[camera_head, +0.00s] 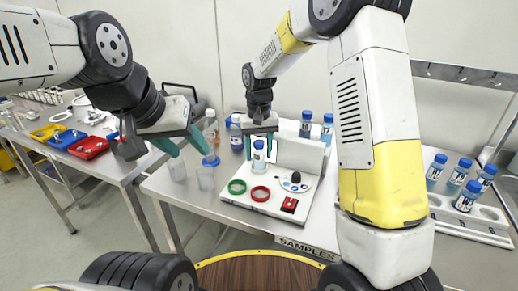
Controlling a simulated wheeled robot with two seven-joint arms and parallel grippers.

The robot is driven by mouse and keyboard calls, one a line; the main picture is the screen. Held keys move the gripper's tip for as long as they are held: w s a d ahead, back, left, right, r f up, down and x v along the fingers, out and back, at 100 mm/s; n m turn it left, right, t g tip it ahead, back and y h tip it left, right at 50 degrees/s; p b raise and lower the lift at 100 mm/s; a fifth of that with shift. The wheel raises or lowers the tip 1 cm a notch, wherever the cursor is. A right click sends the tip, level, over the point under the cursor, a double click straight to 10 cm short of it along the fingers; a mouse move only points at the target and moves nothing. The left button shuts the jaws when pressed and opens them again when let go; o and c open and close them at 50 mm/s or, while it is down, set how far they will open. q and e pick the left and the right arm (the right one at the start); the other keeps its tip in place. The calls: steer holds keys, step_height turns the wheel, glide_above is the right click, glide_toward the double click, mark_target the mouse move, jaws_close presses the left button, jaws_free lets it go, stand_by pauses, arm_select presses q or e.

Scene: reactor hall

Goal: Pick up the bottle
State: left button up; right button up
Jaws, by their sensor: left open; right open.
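Several blue-capped bottles are in view. One small bottle (258,160) stands upright on the white board, below and between the fingertips of my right gripper (258,152). The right gripper points down and is open, with one teal finger on either side of that bottle's cap; I cannot tell whether they touch it. My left gripper (188,148) is open and empty, tilted over the left part of the table. Two more bottles (306,123) stand behind the board, and another bottle (236,132) stands to its left.
A rack (470,225) with several bottles is at right. Colored trays (88,147) lie on the left table.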

steer(key=shift+c, duration=0.5)
jaws_close()
steer(key=shift+r, duration=0.15)
